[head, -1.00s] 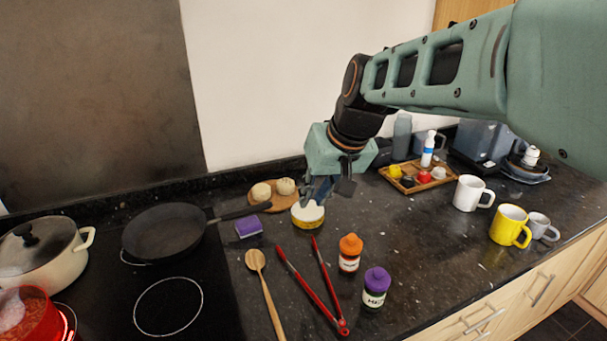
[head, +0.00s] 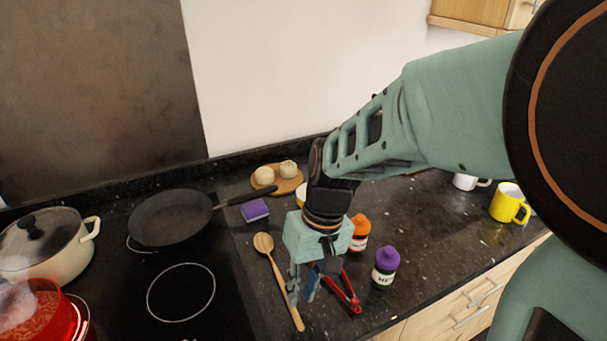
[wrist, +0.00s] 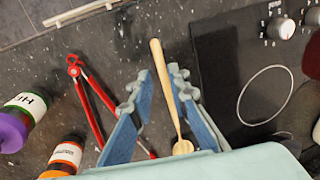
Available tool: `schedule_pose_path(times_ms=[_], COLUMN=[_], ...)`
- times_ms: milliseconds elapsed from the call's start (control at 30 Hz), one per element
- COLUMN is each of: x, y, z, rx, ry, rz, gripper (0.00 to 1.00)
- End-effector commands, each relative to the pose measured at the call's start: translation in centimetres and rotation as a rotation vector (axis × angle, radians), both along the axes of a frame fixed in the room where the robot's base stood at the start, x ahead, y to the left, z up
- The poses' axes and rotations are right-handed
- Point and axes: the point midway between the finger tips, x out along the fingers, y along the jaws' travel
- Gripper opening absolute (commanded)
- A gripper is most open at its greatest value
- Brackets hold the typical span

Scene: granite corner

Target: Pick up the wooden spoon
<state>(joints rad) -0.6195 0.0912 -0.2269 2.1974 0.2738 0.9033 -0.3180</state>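The wooden spoon (head: 280,282) lies on the dark granite counter beside the cooktop, its bowl toward the wall and its handle toward the front edge. In the wrist view the spoon (wrist: 166,92) shows between the two blue-padded fingers, nearer the right finger. My gripper (head: 304,290) points down over the spoon's handle side in the head view. In the wrist view my gripper (wrist: 160,90) is open, with nothing held. The gap in height between fingers and spoon is hard to judge.
Red tongs (wrist: 88,98) lie close by on the counter. An orange-capped bottle (head: 359,232) and a purple-capped bottle (head: 384,267) stand to the right. A purple sponge (head: 255,210) and a black pan (head: 170,218) are farther back. The cooktop (head: 222,308) lies left of the spoon.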

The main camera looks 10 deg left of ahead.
Motion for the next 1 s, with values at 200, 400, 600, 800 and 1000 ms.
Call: schedule_pose_path(times_ms=[200,400,600,800,1000], x=[-0.5,-0.7,-0.6,-0.6,-0.6], y=[0.4,0.7,0.8,0.8,0.8], z=[-2.9,-4.9,-5.0,-5.1,-5.2], rx=[-0.003,-0.001,0.001,0.001,0.001], ry=[0.004,0.001,-0.001,-0.001,-0.001], rz=[0.001,0.0,0.0,0.0,0.0], gripper=[0.16,0.16,0.16,0.16,0.12])
